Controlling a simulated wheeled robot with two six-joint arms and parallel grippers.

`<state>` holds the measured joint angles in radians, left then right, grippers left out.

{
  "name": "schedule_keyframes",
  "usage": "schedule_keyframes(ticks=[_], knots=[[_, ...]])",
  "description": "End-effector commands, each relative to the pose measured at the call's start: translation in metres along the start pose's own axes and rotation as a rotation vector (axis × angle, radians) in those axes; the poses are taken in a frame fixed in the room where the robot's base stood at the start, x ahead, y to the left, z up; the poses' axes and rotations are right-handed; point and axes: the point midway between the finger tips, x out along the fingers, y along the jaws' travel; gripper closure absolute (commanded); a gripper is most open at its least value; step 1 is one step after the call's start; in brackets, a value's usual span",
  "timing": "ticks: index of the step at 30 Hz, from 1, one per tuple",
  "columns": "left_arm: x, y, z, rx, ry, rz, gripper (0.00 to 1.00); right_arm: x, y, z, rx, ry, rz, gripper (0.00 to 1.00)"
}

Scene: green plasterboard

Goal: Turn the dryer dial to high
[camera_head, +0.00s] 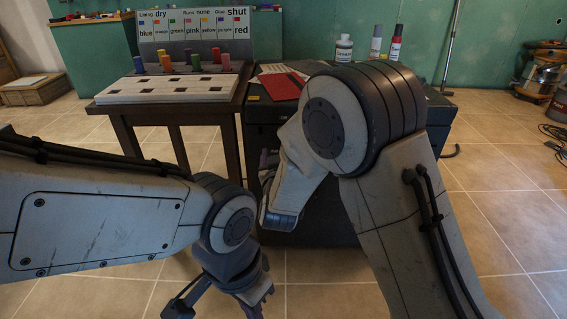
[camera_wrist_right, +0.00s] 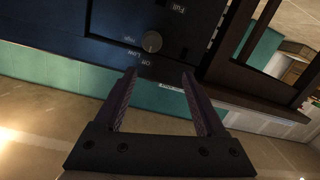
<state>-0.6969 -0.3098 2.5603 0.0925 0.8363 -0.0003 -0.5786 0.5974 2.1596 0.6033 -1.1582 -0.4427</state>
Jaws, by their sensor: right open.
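The dryer dial (camera_wrist_right: 152,41) is a small round grey knob on a dark panel in the right wrist view. Labels "Off", "Low" and one reading like "High" stand around it, upside down. I cannot tell exactly which label its mark points to. My right gripper (camera_wrist_right: 158,75) is open and empty, its fingertips just short of the dial and apart from it. In the head view my right gripper (camera_head: 268,170) is partly hidden by its wrist, in front of the dark cabinet (camera_head: 262,118), and the dial is hidden. My left gripper (camera_head: 220,300) hangs low at the bottom, open and empty.
A wooden table (camera_head: 232,108) left of the cabinet carries a white slotted board (camera_head: 110,95), coloured pegs and a label sign (camera_head: 195,30). Tiled floor in front is free.

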Motion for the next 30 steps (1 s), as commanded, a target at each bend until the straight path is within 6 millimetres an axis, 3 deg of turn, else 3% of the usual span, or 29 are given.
schedule_keyframes(ticks=[1,5,11,24,30], knots=[[0.019,-0.001,0.001,0.0,0.001,0.0,1.0,0.004,0.0,0.019,-0.011,0.021,0.027,0.27],[0.028,-0.002,0.001,0.0,0.001,0.0,1.0,0.008,0.005,0.026,-0.027,0.062,0.07,0.27],[0.033,-0.002,0.002,0.0,0.001,0.0,1.0,0.024,0.009,0.026,-0.031,0.074,0.086,0.27],[0.056,-0.004,0.003,0.0,0.001,0.0,1.0,0.099,0.014,0.02,-0.031,0.073,0.082,0.27],[0.058,-0.004,0.003,0.0,0.001,0.0,1.0,0.112,0.016,0.018,-0.031,0.073,0.081,0.27]])
